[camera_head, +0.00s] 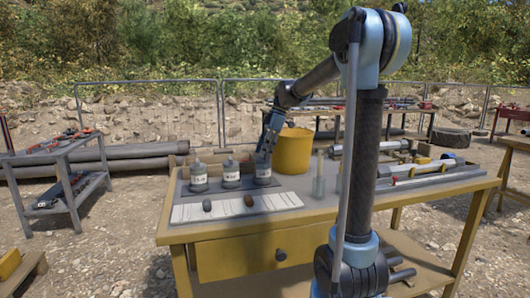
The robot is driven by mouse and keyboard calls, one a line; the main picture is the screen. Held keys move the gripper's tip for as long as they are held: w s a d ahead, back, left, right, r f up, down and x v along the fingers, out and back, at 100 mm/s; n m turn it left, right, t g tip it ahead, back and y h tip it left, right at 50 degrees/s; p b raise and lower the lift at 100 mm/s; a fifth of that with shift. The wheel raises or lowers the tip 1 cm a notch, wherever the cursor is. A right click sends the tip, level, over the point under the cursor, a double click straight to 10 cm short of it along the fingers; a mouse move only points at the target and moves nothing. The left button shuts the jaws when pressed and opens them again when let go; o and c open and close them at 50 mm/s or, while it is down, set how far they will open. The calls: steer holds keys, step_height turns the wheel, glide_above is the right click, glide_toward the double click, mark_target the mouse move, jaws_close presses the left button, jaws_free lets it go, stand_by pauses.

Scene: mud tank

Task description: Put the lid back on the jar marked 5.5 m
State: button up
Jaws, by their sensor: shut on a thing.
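Three grey jars with pale labels stand in a row on a dark mat: a left jar (199,180), a middle jar (231,175) and a right jar (263,174). The labels are too small to read surely, so I cannot tell which is marked 5.5 m. The left and middle jars have narrow tops that look lidded. My gripper (264,156) points down at the top of the right jar and is shut. What it grips looks like the lid, mostly hidden by the fingers. I cannot tell whether that lid touches the jar.
A white strip (185,213) with two dark lumps lies in front of the jars on the wooden workbench (320,215). A yellow bucket (293,152) stands behind the right jar. Clear upright tubes (319,178) and a long tray (430,178) are to the right.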

steer(key=o, duration=1)
steer(key=o, duration=0.5)
steer(key=shift+r, duration=0.1)
steer(key=shift+r, duration=3.4)
steer(key=shift+c, duration=0.3)
